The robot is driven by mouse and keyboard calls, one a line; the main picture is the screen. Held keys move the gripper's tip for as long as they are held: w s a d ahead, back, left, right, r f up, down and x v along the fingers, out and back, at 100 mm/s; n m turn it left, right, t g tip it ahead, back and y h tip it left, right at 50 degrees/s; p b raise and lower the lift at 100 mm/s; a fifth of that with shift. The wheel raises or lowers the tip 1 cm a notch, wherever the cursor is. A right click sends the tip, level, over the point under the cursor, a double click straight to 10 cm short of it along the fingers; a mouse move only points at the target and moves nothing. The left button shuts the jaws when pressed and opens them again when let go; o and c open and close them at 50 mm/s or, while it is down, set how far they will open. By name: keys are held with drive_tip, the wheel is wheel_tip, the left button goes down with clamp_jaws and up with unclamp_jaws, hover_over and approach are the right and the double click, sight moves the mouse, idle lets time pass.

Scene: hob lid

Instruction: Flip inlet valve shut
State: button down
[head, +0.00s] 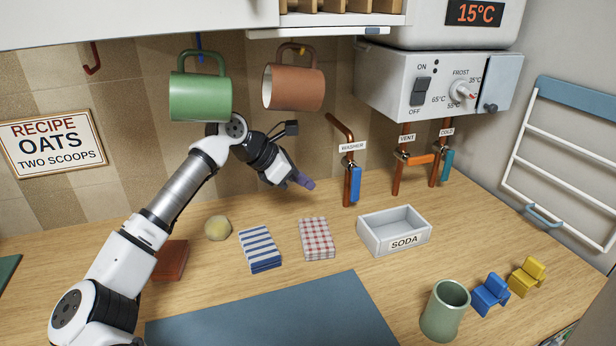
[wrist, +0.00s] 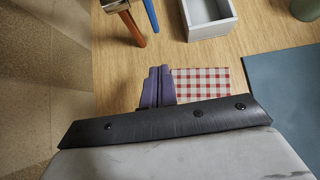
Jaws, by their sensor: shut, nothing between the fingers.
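Three copper pipes with lever valves stand at the back wall; no label I can read says inlet. The valve labelled WASHER has a blue lever (head: 355,185) hanging down beside its pipe. The VENT valve has an orange lever (head: 420,159) lying across its pipe. The COLD valve has a teal lever (head: 447,164) pointing down along its pipe. My gripper (head: 307,183) is shut and empty, left of the washer valve and apart from it. Its purple fingers are together in the wrist view (wrist: 157,85), where the blue lever (wrist: 152,15) shows at the top.
A white SODA box (head: 394,232) stands in front of the pipes. A checked cloth (head: 317,239) and a striped cloth (head: 260,249) lie below my gripper. A green mug (head: 200,97) and a brown mug (head: 294,88) hang above. A heater box (head: 425,85) overhangs the pipes.

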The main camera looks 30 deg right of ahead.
sight(351, 198)
drive_tip(key=p+x, duration=0.2)
drive_tip(key=x, duration=0.5)
drive_tip(key=shift+s+d+f, duration=0.1)
drive_tip(key=shift+d, duration=0.1)
drive_tip(key=shift+s+d+p, duration=0.25)
drive_tip(key=shift+d+p, duration=0.5)
drive_tip(key=shift+d, duration=0.45)
drive_tip(key=shift+s+d, duration=0.1)
drive_tip(key=shift+d, duration=0.5)
drive_tip(key=shift+f, duration=0.1)
